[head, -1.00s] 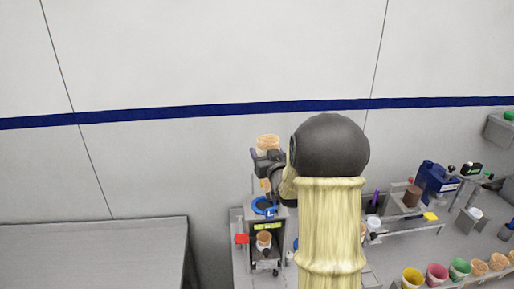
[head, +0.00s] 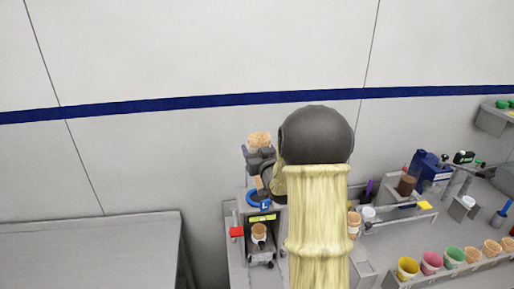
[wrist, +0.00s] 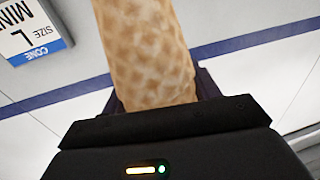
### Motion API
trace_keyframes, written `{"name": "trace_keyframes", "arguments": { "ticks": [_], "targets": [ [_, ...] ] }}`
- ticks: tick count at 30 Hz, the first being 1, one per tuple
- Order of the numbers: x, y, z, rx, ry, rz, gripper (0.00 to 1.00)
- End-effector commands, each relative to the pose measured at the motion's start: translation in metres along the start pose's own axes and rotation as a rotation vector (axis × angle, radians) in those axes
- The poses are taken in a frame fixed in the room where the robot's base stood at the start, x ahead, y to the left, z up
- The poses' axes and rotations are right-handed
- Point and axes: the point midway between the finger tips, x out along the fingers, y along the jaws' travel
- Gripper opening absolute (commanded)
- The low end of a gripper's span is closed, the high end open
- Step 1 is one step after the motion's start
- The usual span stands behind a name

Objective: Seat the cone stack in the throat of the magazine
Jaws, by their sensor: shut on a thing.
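The cone stack (head: 259,138) is a tan waffle stack, upright in the head view, with its wide rim above my gripper (head: 262,160). My gripper is shut on it. In the wrist view the stack (wrist: 146,50) fills the middle between the dark fingers (wrist: 158,98). The magazine (head: 262,219) is a grey unit with a blue ring around its throat (head: 252,200). The stack's lower part is just above or at the ring. My gripper and arm partly cover the ring, so I cannot tell whether the tip is inside.
A cone (head: 259,232) stands in the magazine's lower opening, beside a red tab (head: 236,232). A size label (wrist: 30,32) shows in the wrist view. Several coloured cups (head: 431,262) line the counter at right. A bare grey table (head: 90,250) stands at left.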

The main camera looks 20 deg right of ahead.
Motion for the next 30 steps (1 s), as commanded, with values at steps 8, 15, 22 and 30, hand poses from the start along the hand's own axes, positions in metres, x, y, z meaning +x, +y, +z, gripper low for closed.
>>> {"name": "trace_keyframes", "arguments": {
  "ticks": [8,15,22,30],
  "targets": [
    [0.0,0.0,0.02,0.001,0.0,0.0,0.48],
    [0.0,0.0,0.035,0.001,0.0,0.0,0.48],
    [0.0,0.0,0.05,0.0,0.0,0.0,0.48],
    [0.0,0.0,0.067,0.001,-0.001,0.0,0.48]
  ]
}}
